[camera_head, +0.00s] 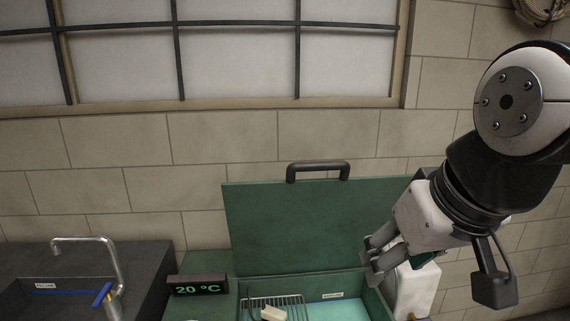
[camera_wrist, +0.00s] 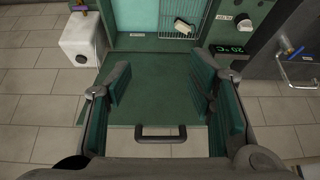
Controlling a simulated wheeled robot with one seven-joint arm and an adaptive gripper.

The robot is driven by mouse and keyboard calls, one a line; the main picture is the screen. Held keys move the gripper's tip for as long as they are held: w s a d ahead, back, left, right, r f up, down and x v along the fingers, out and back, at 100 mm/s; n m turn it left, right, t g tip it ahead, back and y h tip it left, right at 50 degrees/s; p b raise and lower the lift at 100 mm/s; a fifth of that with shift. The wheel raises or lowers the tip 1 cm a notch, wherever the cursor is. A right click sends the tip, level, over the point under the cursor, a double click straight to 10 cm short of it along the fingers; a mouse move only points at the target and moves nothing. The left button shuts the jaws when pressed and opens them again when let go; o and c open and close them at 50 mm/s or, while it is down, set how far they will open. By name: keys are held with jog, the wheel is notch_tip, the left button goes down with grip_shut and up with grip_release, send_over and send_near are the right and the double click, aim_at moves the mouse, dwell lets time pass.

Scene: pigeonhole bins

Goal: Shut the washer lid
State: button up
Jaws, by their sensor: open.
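The washer lid (camera_head: 315,225) is a flat dark green panel. It stands open and upright at the back of the green washer (camera_head: 205,265), with a dark handle (camera_head: 318,168) on its top edge. My gripper (camera_head: 372,262) is at the lower right of the lid in the head view and covers part of it. In the wrist view, my open, empty gripper (camera_wrist: 160,88) has its fingers on either side of the lid (camera_wrist: 158,88). The handle (camera_wrist: 160,131) shows below the fingers there. I cannot tell whether a finger touches the lid.
The open basin holds a wire rack (camera_head: 285,303) with a pale block (camera_head: 273,314). A white container (camera_head: 416,285) stands right of the washer. A temperature display (camera_head: 197,288) sits at its left, beside a dark sink counter with a tap (camera_head: 115,258). A tiled wall stands behind.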

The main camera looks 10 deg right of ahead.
jog(key=w+d+r, duration=0.1)
jog(key=w, duration=0.2)
jog(key=w+d+r+b, duration=0.1)
jog(key=w, duration=0.2)
jog(key=w+d+r, duration=0.1)
jog(key=w, duration=0.2)
jog(key=shift+w+r, duration=0.3)
jog(key=shift+w, duration=0.05)
grip_shut()
jog(key=w+d+r+t+b, duration=0.1)
jog(key=w+d+r+b, duration=0.1)
jog(key=w+d, duration=0.9)
jog(key=w+d+r+t+b, duration=0.1)
jog(key=w+d+r+b, duration=0.15)
jog(key=w+d, duration=0.85)
jog(key=shift+h, duration=0.3)
jog(key=w+a+f, duration=0.1)
jog(key=w+f, duration=0.1)
jog(key=f, duration=0.1)
jog(key=w+a+f+p, duration=0.1)
jog(key=w+f, duration=0.1)
jog(key=f, duration=0.1)
jog(key=w+a+f, duration=0.1)
jog(key=w+f, duration=0.1)
jog(key=f, duration=0.1)
jog(key=shift+w+a+p, duration=0.15)
jog(key=shift+w+p, duration=0.05)
jog(key=shift+p, duration=0.1)
jog(key=shift+s+f, duration=0.3)
jog(key=shift+s, duration=0.15)
